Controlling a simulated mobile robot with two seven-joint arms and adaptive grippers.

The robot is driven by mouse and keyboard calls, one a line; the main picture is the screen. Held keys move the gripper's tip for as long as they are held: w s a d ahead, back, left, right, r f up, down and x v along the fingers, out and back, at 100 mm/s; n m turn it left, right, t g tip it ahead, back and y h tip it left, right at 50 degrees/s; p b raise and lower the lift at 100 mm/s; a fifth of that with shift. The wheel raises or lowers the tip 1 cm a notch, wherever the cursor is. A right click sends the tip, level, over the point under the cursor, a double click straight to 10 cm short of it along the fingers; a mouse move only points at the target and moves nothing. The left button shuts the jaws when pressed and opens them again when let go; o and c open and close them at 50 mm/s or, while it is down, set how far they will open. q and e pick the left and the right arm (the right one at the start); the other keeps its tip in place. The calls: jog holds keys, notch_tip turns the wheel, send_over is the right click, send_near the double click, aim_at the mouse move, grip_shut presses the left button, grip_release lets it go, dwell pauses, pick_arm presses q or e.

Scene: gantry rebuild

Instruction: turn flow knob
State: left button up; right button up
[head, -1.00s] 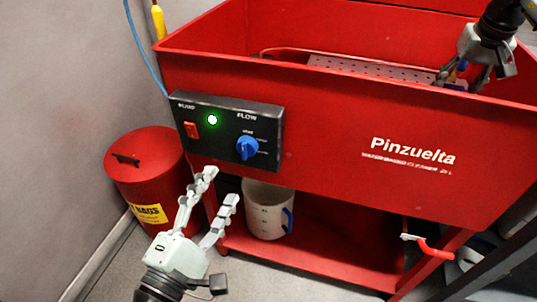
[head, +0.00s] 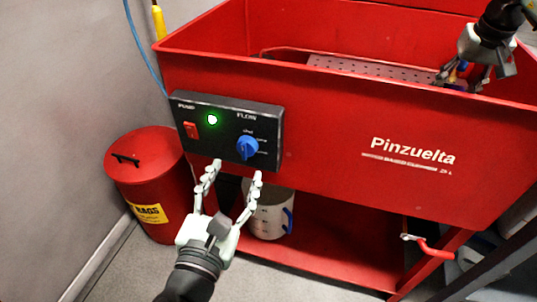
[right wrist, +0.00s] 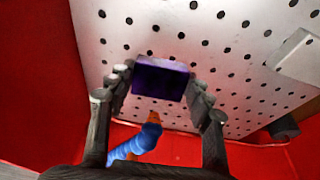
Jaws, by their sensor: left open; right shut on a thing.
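The blue flow knob (head: 247,147) is on the right half of the black control panel (head: 226,131), on the front of the red basin. My left gripper (head: 237,170) is open and empty, with its two fingers pointing up just below the knob. The fingers appear apart from the knob. My right gripper (head: 462,78) is over the basin at the upper right. In the right wrist view, its fingers are shut on a dark purple block (right wrist: 160,79), above the perforated grey plate.
A red pump switch (head: 191,130) and a lit green lamp (head: 212,119) share the panel. A red rags bin (head: 150,180) stands at left. A blue nozzle (right wrist: 137,143) with an orange tip lies near the right gripper.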

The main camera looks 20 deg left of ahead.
aim_at(244, 155)
pick_arm(q)
jog(key=shift+w+a, duration=0.15)
jog(key=shift+w, duration=1.35)
jog(key=shift+w+a, duration=0.1)
jog(key=shift+w, duration=1.35)
jog(key=c, duration=1.2)
